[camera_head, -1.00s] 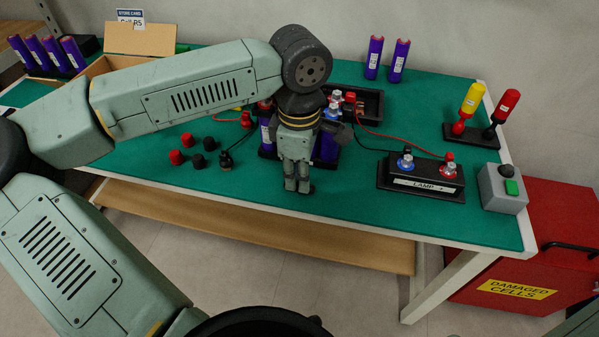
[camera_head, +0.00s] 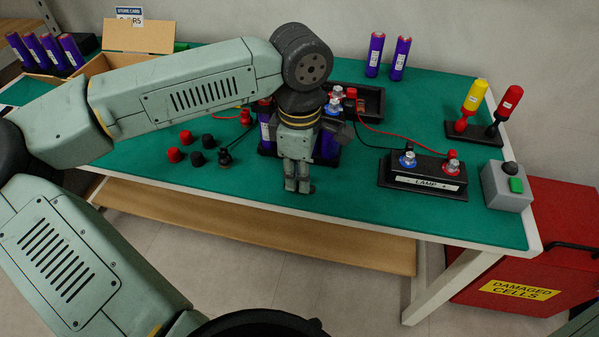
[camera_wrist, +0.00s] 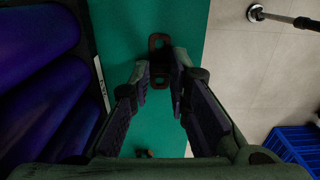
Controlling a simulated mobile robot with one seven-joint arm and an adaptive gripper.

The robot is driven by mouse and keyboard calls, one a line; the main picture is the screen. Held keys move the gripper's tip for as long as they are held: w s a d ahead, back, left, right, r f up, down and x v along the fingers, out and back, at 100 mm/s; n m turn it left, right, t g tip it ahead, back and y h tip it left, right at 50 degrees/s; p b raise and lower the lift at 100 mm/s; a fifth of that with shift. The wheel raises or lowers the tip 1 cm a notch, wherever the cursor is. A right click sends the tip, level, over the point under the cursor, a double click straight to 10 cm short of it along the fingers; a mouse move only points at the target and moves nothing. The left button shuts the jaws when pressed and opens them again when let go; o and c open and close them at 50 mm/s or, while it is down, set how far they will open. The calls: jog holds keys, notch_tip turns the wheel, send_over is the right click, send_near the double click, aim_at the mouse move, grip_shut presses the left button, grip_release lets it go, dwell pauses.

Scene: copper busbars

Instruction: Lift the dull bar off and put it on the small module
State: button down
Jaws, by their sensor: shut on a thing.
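My gripper (camera_head: 298,188) points down over the front part of the green mat, in front of a black holder with purple cells (camera_head: 328,146). In the wrist view my gripper (camera_wrist: 160,78) is shut on a dull brown bar (camera_wrist: 158,41). One slotted end of the bar shows beyond the fingers; its middle is hidden. I cannot tell whether the bar touches the mat. The holder's purple cells (camera_wrist: 35,95) lie to the left of the fingers in the wrist view. In the head view my arm hides much of the holder, and I cannot tell which module is the small one.
Red and black caps (camera_head: 186,138) lie left of my gripper. A black tray (camera_head: 370,103) is behind. The mat's front right is clear.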

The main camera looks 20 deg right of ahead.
jog(key=c, duration=1.4)
grip_release()
jog(key=shift+c, duration=0.2)
jog(key=shift+r, duration=0.15)
jog(key=shift+r+p, duration=1.5)
jog(key=shift+r, duration=1.35)
